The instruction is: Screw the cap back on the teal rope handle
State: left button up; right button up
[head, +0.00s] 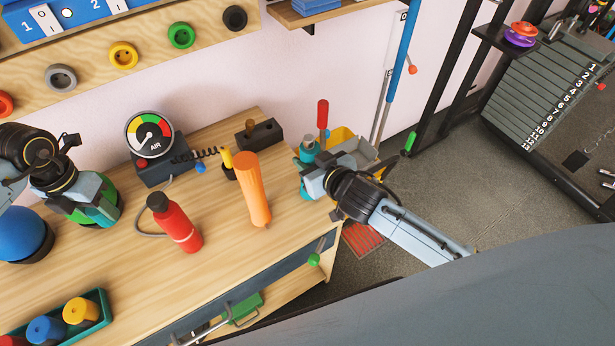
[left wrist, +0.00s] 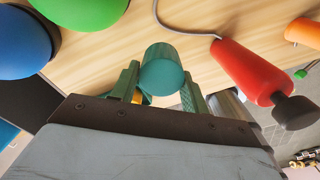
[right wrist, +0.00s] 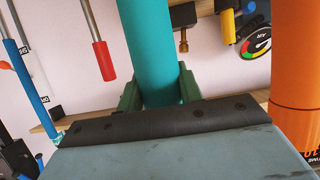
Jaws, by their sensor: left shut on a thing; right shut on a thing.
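The teal rope handle (right wrist: 150,50) is a smooth teal cylinder between the fingers of my right gripper (right wrist: 160,92), which is shut on it. In the head view, its teal end (head: 308,148) shows above my right gripper (head: 312,178), at the bench's right end. My left gripper (left wrist: 164,88) is shut on a short teal cylinder, the cap (left wrist: 162,70). In the head view, my left gripper (head: 100,212) is at the left, in front of a green dome, and the cap cannot be told apart from the fingers. Cap and handle are far apart.
An orange cylinder (head: 252,190) and a red bottle (head: 174,222) stand on the bench (head: 220,265) between my grippers. An air gauge (head: 150,135) is behind them. A blue dome (head: 22,235) and a tray (head: 103,302) of coloured pieces are at the left. The bench's front middle is clear.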

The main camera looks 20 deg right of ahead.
aim_at(310, 136)
grip_shut()
